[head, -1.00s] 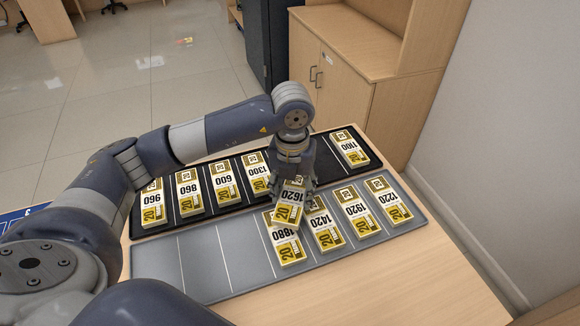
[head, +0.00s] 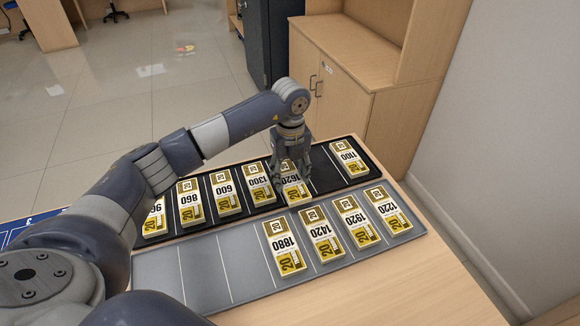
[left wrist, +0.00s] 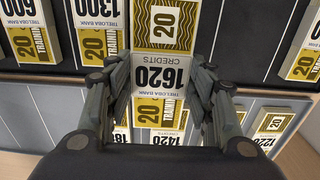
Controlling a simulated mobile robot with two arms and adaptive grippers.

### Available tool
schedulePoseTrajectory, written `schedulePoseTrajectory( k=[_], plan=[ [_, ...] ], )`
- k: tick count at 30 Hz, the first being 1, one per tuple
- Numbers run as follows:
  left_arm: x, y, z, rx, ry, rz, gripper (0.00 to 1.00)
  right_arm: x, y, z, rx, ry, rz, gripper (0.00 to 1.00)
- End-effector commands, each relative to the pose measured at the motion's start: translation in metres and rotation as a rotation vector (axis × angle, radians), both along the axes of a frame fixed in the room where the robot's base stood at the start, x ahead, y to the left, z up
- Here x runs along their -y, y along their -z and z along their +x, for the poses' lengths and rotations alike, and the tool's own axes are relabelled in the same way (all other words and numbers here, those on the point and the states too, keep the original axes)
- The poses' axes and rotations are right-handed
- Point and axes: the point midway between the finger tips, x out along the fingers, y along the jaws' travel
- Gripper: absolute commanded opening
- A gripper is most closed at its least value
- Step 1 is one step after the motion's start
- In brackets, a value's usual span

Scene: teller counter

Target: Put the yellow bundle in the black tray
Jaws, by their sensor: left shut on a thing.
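My left gripper (head: 291,168) is shut on the yellow bundle marked 1620 (head: 296,192). The bundle is over the black tray (head: 326,176), in line with its row, between the 1300 bundle and an empty slot. I cannot tell whether it touches the tray floor. In the left wrist view the 1620 bundle (left wrist: 160,72) sits between the fingers of the gripper (left wrist: 160,85), with black tray around its far end. My right gripper is not in view.
The black tray also holds bundles 1300 (head: 258,183), 600 (head: 225,192), 860 (head: 190,202) and 1100 (head: 348,158). The grey tray (head: 205,272) in front holds several bundles, including 1880 (head: 284,248), and has empty slots at left. A cabinet (head: 340,85) stands behind.

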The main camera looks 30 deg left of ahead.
Motion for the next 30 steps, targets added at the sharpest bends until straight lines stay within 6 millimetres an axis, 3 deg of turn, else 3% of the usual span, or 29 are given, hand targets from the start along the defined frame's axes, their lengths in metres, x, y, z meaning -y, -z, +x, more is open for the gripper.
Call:
schedulePoseTrajectory(
  k=[12, 20, 27, 30],
  plan=[
    [-0.027, 0.005, 0.052, 0.0, -0.001, -0.001, 0.25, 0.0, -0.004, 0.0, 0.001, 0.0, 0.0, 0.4],
    [-0.032, 0.009, 0.06, 0.0, 0.002, 0.0, 0.25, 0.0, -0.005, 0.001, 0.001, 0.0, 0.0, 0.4],
    [-0.032, 0.039, 0.059, -0.001, 0.002, -0.001, 0.25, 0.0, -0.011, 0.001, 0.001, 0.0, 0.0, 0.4],
    [-0.032, 0.041, 0.06, 0.001, 0.002, -0.001, 0.25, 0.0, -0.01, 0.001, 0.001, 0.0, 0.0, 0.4]
  ],
)
